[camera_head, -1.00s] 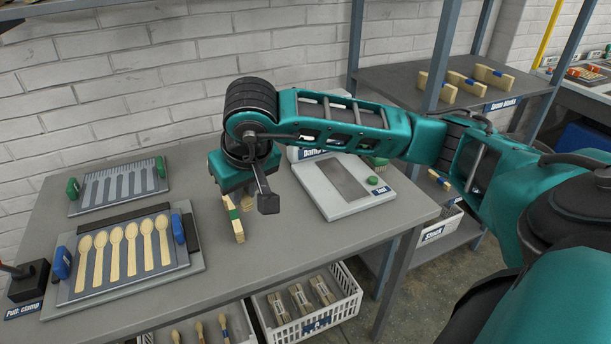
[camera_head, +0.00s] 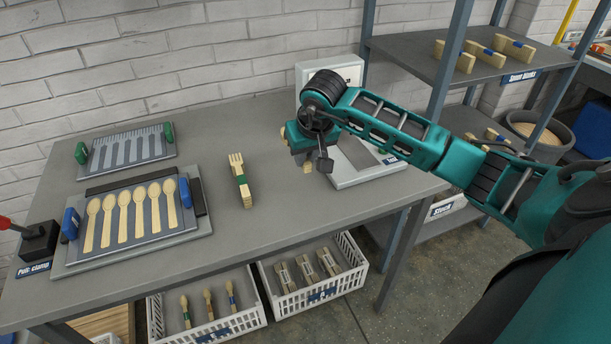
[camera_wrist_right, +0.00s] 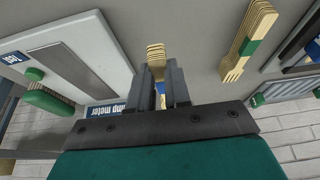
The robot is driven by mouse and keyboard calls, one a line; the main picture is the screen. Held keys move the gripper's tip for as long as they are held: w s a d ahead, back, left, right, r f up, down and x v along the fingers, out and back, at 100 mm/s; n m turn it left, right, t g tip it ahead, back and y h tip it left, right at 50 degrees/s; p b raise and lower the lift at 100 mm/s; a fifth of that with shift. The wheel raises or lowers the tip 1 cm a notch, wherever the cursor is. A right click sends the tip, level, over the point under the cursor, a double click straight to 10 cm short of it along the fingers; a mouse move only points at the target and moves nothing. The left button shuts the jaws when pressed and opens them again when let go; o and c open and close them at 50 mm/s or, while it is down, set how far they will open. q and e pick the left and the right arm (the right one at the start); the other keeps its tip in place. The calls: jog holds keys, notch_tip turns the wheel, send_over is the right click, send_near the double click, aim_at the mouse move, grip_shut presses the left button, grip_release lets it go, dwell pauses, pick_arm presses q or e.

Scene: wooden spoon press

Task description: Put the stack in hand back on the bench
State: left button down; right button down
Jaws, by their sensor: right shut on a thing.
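My right gripper (camera_head: 308,158) is shut on a stack of wooden pieces with a blue band (camera_wrist_right: 156,60). In the right wrist view the stack sits between the two dark fingers (camera_wrist_right: 163,85). In the head view only a small tan part of it shows under the wrist, above the grey bench (camera_head: 270,225), just left of the damp meter (camera_head: 355,165). I cannot tell whether it touches the bench. Another stack, wooden forks with a green band (camera_head: 241,181), lies on the bench left of the gripper. My left gripper is not in view.
A spoon press plate with several spoons (camera_head: 138,215) and a slotted plate (camera_head: 128,148) are on the left of the bench. White crates (camera_head: 313,273) stand below. Spoon blocks (camera_head: 484,54) are on the right shelf. Bare bench lies around the green-banded stack.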

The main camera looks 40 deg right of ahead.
aim_at(308, 171)
jog(key=shift+f, duration=3)
jog(key=shift+f, duration=0.1)
jog(key=shift+f+b, duration=0.15)
jog(key=shift+b, duration=0.25)
jog(key=c, duration=1.1)
grip_release()
